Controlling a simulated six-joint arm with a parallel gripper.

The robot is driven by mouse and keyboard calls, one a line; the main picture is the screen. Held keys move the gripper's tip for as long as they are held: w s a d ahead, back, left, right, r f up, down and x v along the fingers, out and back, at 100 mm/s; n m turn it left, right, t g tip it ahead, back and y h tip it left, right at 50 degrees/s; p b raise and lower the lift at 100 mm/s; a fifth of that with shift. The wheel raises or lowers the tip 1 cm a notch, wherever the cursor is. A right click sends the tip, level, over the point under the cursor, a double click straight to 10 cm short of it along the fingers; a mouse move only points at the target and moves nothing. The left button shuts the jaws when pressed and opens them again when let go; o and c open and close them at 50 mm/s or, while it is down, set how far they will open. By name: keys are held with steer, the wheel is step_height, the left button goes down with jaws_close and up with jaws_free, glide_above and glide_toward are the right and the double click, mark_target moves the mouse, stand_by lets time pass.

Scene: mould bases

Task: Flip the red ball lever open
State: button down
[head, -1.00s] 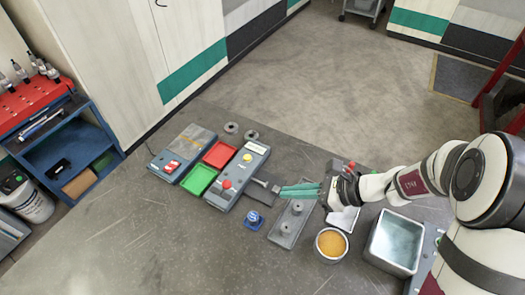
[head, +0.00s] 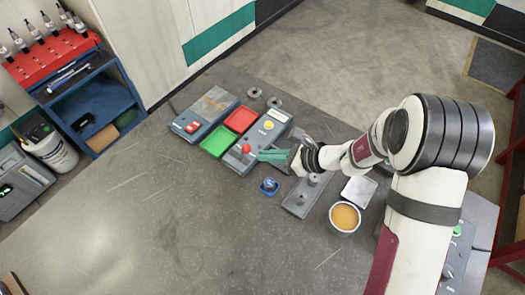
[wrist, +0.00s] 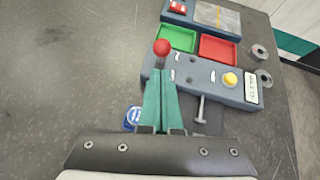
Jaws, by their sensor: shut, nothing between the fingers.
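The red ball (head: 246,149) of the lever sits at the near end of a grey-blue panel box (head: 256,137). In the wrist view the red ball (wrist: 161,47) stands just beyond my teal fingertips, on a short stem whose foot is hidden by the fingers. My gripper (head: 259,155) is shut and empty, close to the ball on its right side in the head view. In the wrist view the fingertips (wrist: 160,72) point at the ball; I cannot tell whether they touch it.
The box also carries a yellow button (wrist: 230,80) and a white label. Green (head: 215,141) and red (head: 240,120) trays lie to its left. A blue piece (head: 269,186), a grey plate with posts (head: 303,197) and an orange-filled bowl (head: 345,217) stand nearby. The front-left table is clear.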

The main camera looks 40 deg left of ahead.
mark_target(247, 145)
steer(key=shift+s+a+r, duration=0.15)
steer(key=shift+a, duration=0.55)
steer(key=shift+a+r+h, duration=0.3)
steer(key=shift+h, duration=0.1)
steer(key=shift+a, duration=0.1)
steer(key=shift+a+r+h, duration=0.4)
steer(key=shift+a+h, duration=0.1)
steer(key=shift+h, duration=0.2)
steer(key=shift+a+r+h, duration=0.3)
steer(key=shift+a+h, duration=0.2)
steer(key=shift+a, duration=0.1)
steer(key=shift+a+r, duration=0.2)
steer(key=shift+a, duration=0.4)
steer(key=shift+a+r, duration=0.15)
steer(key=shift+a, duration=2.05)
